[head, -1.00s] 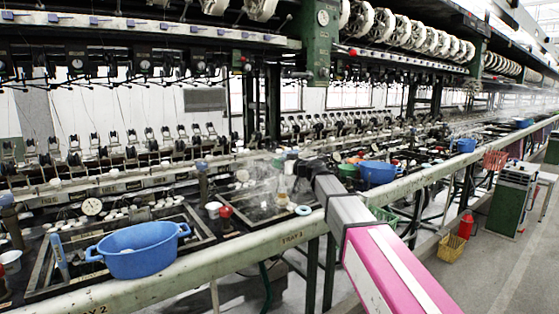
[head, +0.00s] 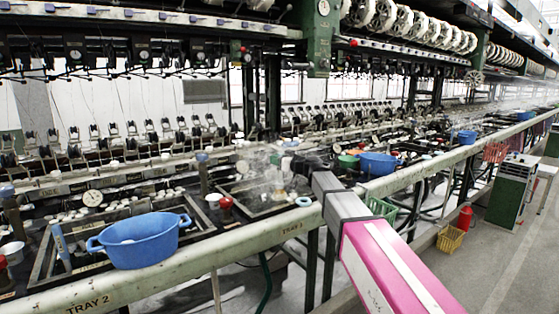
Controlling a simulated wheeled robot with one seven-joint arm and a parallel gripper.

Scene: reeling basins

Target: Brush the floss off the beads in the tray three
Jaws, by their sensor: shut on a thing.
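Tray three (head: 245,212) is a dark, wet basin behind the rail marked "TRAY 3", with a pale frame around it. Steam drifts over its water and blurs what floats there, so I cannot pick out single beads or floss. My arm reaches in from the lower right. My gripper (head: 287,163) is over the right part of this tray, small and partly veiled by steam. It is shut on a small pale yellowish brush (head: 279,188) that hangs down near the water. I cannot tell whether its tip touches the beads.
A blue two-handled tub (head: 142,241) stands at tray two. A red pot (head: 226,204), a white cup (head: 212,200) and a pale blue ring (head: 303,201) sit around tray three. The front rail (head: 240,242) runs along the basins.

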